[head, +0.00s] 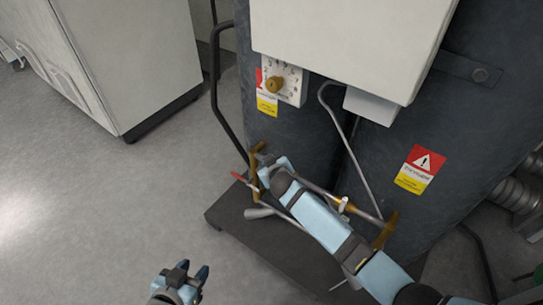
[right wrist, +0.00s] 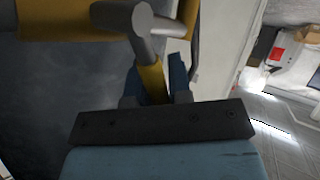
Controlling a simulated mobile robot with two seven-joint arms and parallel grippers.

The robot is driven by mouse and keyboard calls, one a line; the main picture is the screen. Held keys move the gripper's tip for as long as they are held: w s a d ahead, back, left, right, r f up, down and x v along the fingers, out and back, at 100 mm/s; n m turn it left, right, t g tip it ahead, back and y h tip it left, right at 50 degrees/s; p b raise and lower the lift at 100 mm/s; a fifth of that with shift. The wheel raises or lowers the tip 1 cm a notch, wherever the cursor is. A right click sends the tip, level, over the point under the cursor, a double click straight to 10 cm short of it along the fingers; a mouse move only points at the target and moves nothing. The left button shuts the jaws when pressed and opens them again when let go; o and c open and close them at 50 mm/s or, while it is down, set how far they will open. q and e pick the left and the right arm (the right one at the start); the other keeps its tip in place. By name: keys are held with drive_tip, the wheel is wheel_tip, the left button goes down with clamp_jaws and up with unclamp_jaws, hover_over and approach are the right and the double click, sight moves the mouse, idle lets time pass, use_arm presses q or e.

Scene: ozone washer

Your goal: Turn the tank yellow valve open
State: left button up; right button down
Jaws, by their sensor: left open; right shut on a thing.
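Two dark grey tanks (head: 300,135) stand on a dark base plate. Yellow-brown valve parts show low on the tank fronts, one at the left (head: 255,160) and one at the right (head: 389,232). My right arm reaches across from the lower right, and its gripper (head: 267,172) is at the left one, partly hidding it. In the right wrist view, my right gripper (right wrist: 155,78) is shut on a yellow valve handle (right wrist: 151,82), beside a grey metal cylinder end. My left gripper (head: 187,275) is open and empty above the floor at the bottom.
A white box (head: 350,40) hangs over the tanks. A dial panel with a yellow knob (head: 275,85) sits on the left tank. A red lever (head: 240,178) and thin pipes are near my right gripper. A light cabinet (head: 130,60) stands at the left; the floor between is clear.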

drive_tip(key=shift+w, duration=0.1)
idle(0.5)
drive_tip(key=c, duration=1)
unclamp_jaws()
drive_tip(key=shift+f, duration=0.1)
drive_tip(key=shift+c, duration=0.2)
drive_tip(key=p+v, duration=0.3)
drive_tip(key=v, duration=1)
drive_tip(key=shift+s+r, duration=0.25)
drive_tip(key=shift+r, duration=0.15)
drive_tip(key=shift+c, duration=0.4)
